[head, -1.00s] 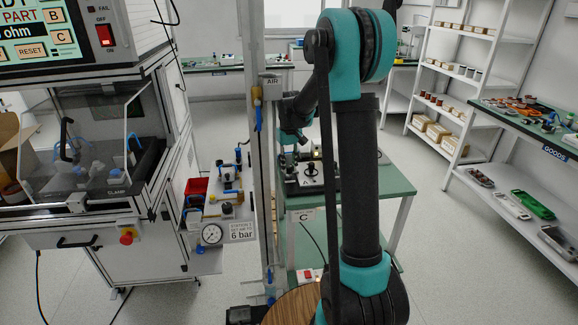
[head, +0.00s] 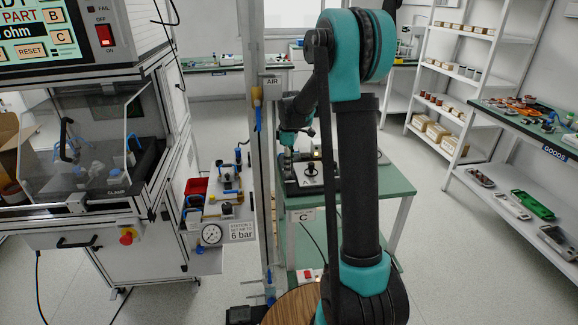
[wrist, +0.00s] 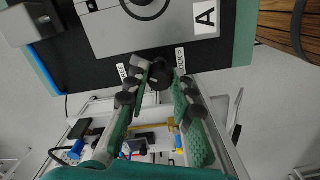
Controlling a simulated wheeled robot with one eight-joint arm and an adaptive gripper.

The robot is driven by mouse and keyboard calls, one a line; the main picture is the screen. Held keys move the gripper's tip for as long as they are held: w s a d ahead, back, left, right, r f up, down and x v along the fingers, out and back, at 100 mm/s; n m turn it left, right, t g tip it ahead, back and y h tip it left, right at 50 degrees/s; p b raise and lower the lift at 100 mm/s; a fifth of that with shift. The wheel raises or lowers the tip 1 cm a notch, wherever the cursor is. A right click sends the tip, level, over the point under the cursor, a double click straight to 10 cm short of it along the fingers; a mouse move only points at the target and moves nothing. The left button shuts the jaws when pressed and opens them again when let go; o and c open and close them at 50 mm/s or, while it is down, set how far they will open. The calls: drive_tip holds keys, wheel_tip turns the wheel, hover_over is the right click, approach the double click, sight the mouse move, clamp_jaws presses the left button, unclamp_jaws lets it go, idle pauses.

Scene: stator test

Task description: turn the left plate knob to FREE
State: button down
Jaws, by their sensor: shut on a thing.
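In the wrist view my gripper (wrist: 160,80) has its two green-padded fingers on either side of a small round black knob (wrist: 161,74), shut on it at the fingertips. The knob sits at the edge of a grey plate (wrist: 140,35) marked A, on a dark mat. A FREE label (wrist: 122,71) lies left of the knob and a LOCK label (wrist: 180,61) right of it. The fingers partly cover the knob, and its pointer direction is unclear. In the head view the plate (head: 318,183) is on the green table, and my gripper cannot be made out clearly.
The green table (head: 380,190) stands behind a grey upright post (head: 262,200). A pressure gauge (head: 211,234) and valve panel are left of it. A tester cabinet (head: 150,240) stands further left, and shelves (head: 450,90) at right. The floor between table and shelves is clear.

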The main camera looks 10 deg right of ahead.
drive_tip(key=n, duration=0.5)
drive_tip(key=shift+n, duration=0.4)
idle(0.4)
drive_tip(key=c, duration=1.3)
unclamp_jaws()
drive_tip(key=shift+r, duration=0.1)
wheel_tip(320, 180, up, 12)
